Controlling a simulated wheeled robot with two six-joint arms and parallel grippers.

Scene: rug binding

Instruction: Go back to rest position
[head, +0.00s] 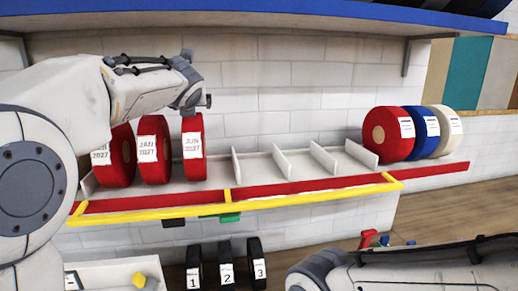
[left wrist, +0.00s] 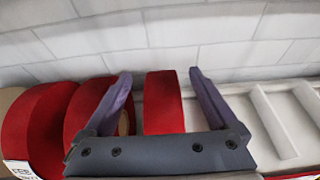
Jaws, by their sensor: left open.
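My left gripper (head: 192,103) is above the shelf, at the top of the red roll marked JUN 2027 (head: 194,168). In the left wrist view its two purple fingers (left wrist: 160,88) are spread apart, with a red roll (left wrist: 164,104) standing upright between them in the picture. I cannot tell whether they touch it. Left of it stand the red roll marked JAN 2027 (head: 151,167) and another red roll (head: 118,172) whose label is partly hidden by my arm. My right arm shows at the lower right of the head view, but its gripper is not seen.
White dividers (head: 285,161) form empty slots along the shelf. At its right end stand a red (head: 379,135), a blue (head: 419,148) and a cream roll (head: 447,144). Black rolls numbered 1 to 3 (head: 227,247) stand below. A blue shelf (head: 300,13) runs overhead.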

